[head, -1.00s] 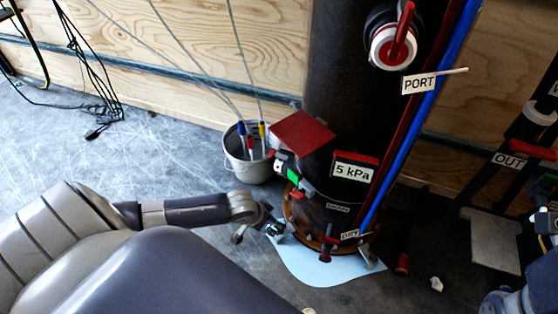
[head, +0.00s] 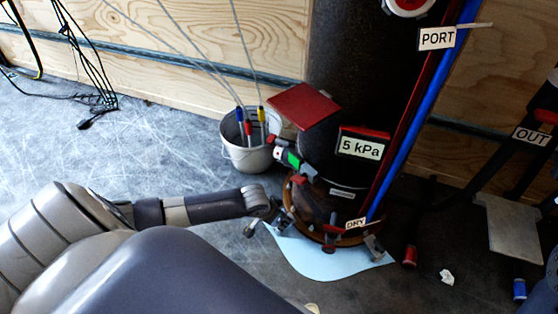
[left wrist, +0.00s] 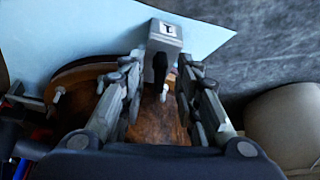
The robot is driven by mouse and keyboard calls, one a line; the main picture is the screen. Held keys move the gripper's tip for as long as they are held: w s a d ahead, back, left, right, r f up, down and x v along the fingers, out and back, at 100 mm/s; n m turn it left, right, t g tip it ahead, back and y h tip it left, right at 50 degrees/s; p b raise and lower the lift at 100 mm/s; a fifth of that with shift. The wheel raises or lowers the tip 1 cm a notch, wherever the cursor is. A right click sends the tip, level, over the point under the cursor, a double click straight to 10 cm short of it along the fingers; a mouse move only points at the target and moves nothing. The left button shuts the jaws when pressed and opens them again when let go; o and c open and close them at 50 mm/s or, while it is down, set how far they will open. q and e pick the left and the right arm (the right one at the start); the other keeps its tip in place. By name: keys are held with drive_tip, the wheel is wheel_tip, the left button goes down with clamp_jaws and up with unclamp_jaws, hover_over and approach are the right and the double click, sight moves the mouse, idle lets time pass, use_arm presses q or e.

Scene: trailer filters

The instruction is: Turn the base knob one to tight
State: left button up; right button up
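A dark filter column (head: 335,90) stands on a round rusty-brown base (head: 348,240). Small grey clamps with dark or red handles sit around the base rim. In the left wrist view, a grey block (left wrist: 165,36) with a small black-and-white label stands at the base edge, and a black knob handle (left wrist: 160,70) sticks out from it. My left gripper (head: 268,214) is low at the base's left side. In the left wrist view its fingers (left wrist: 162,92) are spread on both sides of the handle, and I see no clear contact. My right gripper is out of view.
A pale blue sheet (head: 322,262) lies under the base. A bucket (head: 250,155) with tools stands behind my left gripper. Small loose parts lie on the floor at right.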

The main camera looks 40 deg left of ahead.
use_arm(q)
drive_tip(key=shift+c, duration=0.2)
drive_tip(key=shift+f, duration=0.1)
clamp_jaws()
